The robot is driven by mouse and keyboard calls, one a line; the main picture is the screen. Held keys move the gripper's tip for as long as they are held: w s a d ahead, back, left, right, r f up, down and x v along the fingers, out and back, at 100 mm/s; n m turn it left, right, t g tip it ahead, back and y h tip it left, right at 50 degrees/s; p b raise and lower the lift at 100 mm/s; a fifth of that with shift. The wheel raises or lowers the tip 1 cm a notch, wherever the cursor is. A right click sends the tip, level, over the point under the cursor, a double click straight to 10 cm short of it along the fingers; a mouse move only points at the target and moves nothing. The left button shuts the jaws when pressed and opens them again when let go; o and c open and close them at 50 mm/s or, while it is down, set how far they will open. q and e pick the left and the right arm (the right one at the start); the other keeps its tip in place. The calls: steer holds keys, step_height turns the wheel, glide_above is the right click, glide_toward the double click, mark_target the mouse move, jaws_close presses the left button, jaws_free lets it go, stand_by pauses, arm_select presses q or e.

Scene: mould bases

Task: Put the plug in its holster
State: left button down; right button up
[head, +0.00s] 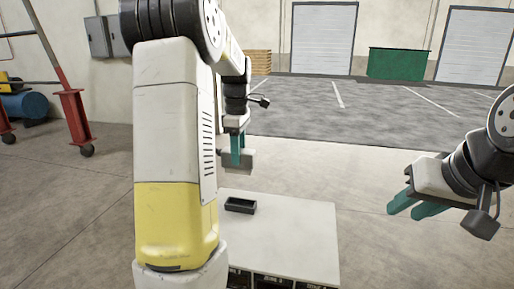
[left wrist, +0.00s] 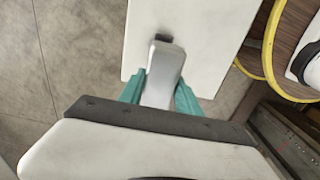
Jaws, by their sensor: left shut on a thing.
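My left gripper (head: 238,152) is shut on the plug, a pale grey block (head: 238,162), and holds it above the white table (head: 290,232). In the left wrist view, the plug (left wrist: 162,78) shows as a smooth silver-grey piece between the teal fingers of the left gripper (left wrist: 160,96). A small dark open box (head: 240,205), which looks like the holster, stands on the table's far left part, below and apart from the plug. In the left wrist view, a dark patch (left wrist: 163,38) beyond the plug's end is partly hidden by it. My right gripper (head: 416,204) is open and empty, right of the table.
Several dark labelled bins (head: 272,281) sit under the table's front edge. A yellow hose (left wrist: 270,45) loops beside the table in the left wrist view. A red stand (head: 72,110) is at far left and a green container (head: 397,63) far back. Most of the tabletop is clear.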

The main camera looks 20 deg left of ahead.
arm_select(q)
step_height(320, 180, down, 10)
steer(key=shift+f, duration=0.25)
stand_by(0.7)
steer(key=shift+d, duration=0.15)
stand_by(0.4)
steer(key=shift+f, duration=0.5)
stand_by(0.5)
steer(key=shift+f, duration=0.35)
steer(key=shift+f, duration=0.8)
stand_by(0.7)
steer(key=c, duration=0.8)
jaws_free()
steer(key=shift+o, duration=0.2)
